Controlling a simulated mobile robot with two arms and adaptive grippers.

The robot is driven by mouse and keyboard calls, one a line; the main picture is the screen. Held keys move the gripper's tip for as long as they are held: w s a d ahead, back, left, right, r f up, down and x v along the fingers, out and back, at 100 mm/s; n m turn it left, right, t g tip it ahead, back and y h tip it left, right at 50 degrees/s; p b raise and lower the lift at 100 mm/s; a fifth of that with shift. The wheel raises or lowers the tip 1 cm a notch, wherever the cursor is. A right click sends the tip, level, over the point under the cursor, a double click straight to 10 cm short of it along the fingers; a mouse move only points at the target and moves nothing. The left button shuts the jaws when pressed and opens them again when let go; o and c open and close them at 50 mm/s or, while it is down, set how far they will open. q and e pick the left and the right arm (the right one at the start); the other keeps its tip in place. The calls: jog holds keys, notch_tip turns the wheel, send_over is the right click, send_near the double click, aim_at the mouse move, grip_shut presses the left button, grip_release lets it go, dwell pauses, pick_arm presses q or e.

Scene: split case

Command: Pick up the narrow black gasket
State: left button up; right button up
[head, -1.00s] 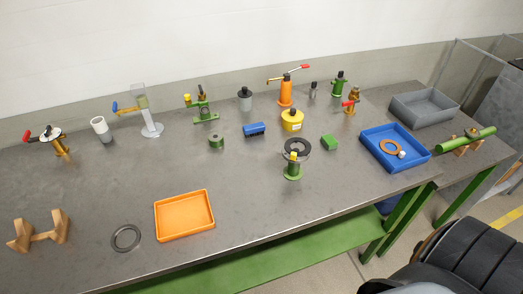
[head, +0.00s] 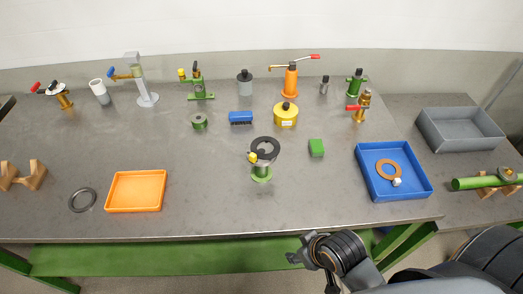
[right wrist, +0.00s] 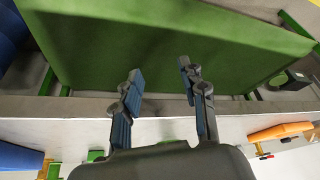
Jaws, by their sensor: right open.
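A black ring (head: 265,142) shows at the green stand with a yellow knob (head: 261,174), near the middle of the bench. I cannot tell whether it rests on the stand or lies behind it. A narrower dark grey ring (head: 71,204) lies flat on the bench at the left, beside the orange tray. My right gripper (head: 297,257) is off the bench's front edge, apart from both rings. In the right wrist view its two fingers (right wrist: 159,84) are spread with nothing between them. My left gripper is not in view.
The orange tray (head: 136,208) is empty. The blue tray (head: 405,196) holds a copper-coloured ring (head: 380,169) and a white piece. The front middle of the bench is clear.

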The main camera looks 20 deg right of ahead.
notch_tip(320, 180, up, 5)
jog(key=t, duration=0.1)
jog(key=n+t+y, duration=0.3)
jog(key=t+y, duration=0.4)
jog(key=t, duration=0.2)
send_near(253, 155)
jog(key=p+x, duration=0.2)
jog(key=x, duration=0.3)
jog(key=shift+w+a+p, duration=0.1)
jog(key=shift+p, duration=0.2)
jog(key=p+x, duration=0.2)
jog(key=x, duration=0.3)
jog(key=shift+w+f, duration=0.1)
jog(key=shift+w, duration=0.05)
jog(key=shift+c, duration=0.7)
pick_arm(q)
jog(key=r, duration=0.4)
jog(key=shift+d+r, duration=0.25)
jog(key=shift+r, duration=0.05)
pick_arm(e)
grip_shut()
